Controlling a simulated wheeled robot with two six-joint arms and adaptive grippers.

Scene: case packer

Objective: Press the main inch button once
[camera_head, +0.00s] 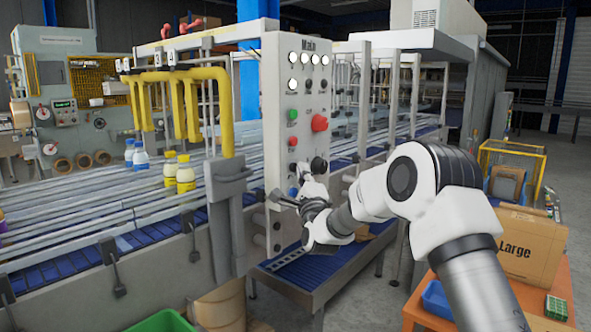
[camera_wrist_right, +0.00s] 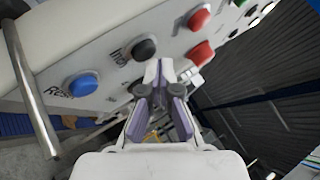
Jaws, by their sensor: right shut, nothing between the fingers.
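The main control panel (camera_head: 269,95), a tall light-grey plate headed "Main", stands at the centre of the head view. The black inch button (camera_wrist_right: 144,48) is on the panel in the wrist view, its label beside it. It lies between the blue reset button (camera_wrist_right: 82,84) and a red button (camera_wrist_right: 198,19). My right gripper (camera_wrist_right: 161,72) is shut and empty, its fingertips close to the panel face near the inch button. I cannot tell whether they touch it. In the head view my right gripper (camera_head: 296,199) is low at the panel, by the blue button. My left gripper is out of view.
A larger red button (camera_head: 319,122) and a green button (camera_head: 292,114) sit higher on the panel. A conveyor (camera_head: 110,215) with bottles runs at left. A metal bar (camera_wrist_right: 32,90) stands near the panel. A box (camera_head: 530,246) marked "Large" is at right.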

